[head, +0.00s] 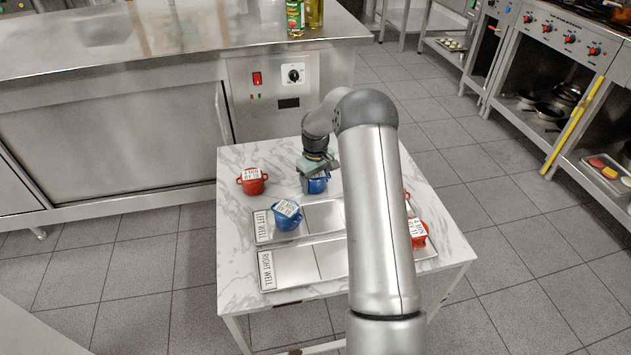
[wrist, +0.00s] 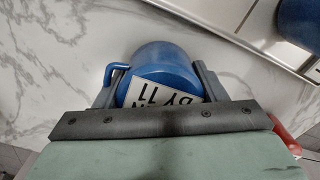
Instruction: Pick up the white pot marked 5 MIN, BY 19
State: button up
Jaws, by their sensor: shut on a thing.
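My gripper (head: 311,178) is shut on a blue pot (head: 318,186) at the back of the marble table. In the wrist view the fingers of my gripper (wrist: 155,85) sit on either side of this blue pot (wrist: 162,58). Its white label ends in "BY 11"; the upper line is mostly hidden by the gripper. I see no white pot in either view; the pots that show are blue or red with white labels. Whether the held pot touches the table I cannot tell.
A red pot (head: 252,184) stands at the table's back left. Another blue pot (head: 287,222) stands in the left well tray (head: 262,228). The right well tray (head: 266,270) lies in front. A red pot (head: 418,240) at the right is partly hidden by my arm.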

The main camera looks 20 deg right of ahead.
jog(key=shift+f, duration=0.1)
jog(key=shift+f, duration=0.1)
jog(key=o, duration=1.2)
